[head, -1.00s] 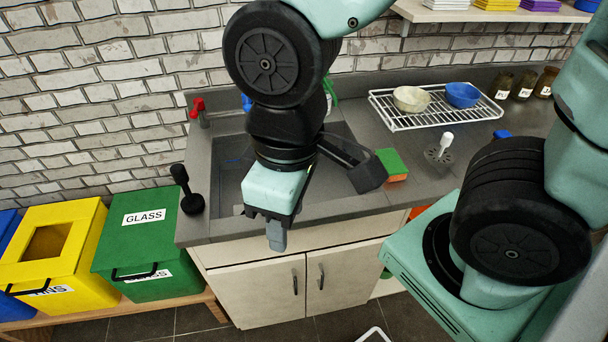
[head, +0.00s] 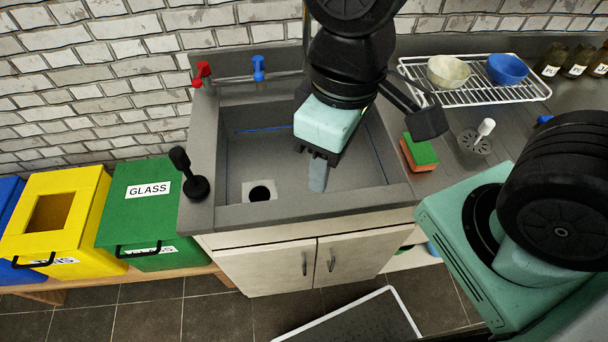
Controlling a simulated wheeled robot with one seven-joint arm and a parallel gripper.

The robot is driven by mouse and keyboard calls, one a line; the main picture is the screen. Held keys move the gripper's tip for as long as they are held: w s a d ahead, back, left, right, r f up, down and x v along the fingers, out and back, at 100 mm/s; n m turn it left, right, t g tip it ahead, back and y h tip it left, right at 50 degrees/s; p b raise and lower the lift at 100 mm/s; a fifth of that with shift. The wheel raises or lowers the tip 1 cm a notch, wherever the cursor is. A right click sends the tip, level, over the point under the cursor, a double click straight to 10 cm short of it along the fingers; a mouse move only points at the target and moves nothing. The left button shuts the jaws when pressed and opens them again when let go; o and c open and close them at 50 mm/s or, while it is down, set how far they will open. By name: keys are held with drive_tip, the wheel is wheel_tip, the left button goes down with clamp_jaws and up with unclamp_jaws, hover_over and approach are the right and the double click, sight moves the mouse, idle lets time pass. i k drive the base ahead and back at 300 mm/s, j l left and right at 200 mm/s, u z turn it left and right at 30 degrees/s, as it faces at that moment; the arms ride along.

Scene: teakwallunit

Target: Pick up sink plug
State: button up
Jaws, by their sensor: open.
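A black stopper-like piece (head: 192,174) with a round base and an upright knobbed handle stands on the sink's left rim; it looks like the sink plug. A grey disc with holes and a white handle (head: 474,138) lies on the counter right of the sink; it looks like a strainer. The sink basin (head: 240,145) has a round dark drain hole (head: 260,192) near its front left. My gripper (head: 318,174) points down over the middle of the basin, well to the right of the black piece. It is open and looks empty; one grey finger hides the other.
A red tap handle (head: 202,73) and a blue one (head: 258,67) stand at the sink's back. A green and orange sponge (head: 419,153) sits right of the basin. A wire rack (head: 520,92) holds two bowls. A green bin (head: 140,208) stands left of the sink.

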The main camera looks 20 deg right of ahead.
sight(196, 186)
drive_tip(key=i+j+z, duration=0.1)
drive_tip(key=j, duration=1.45)
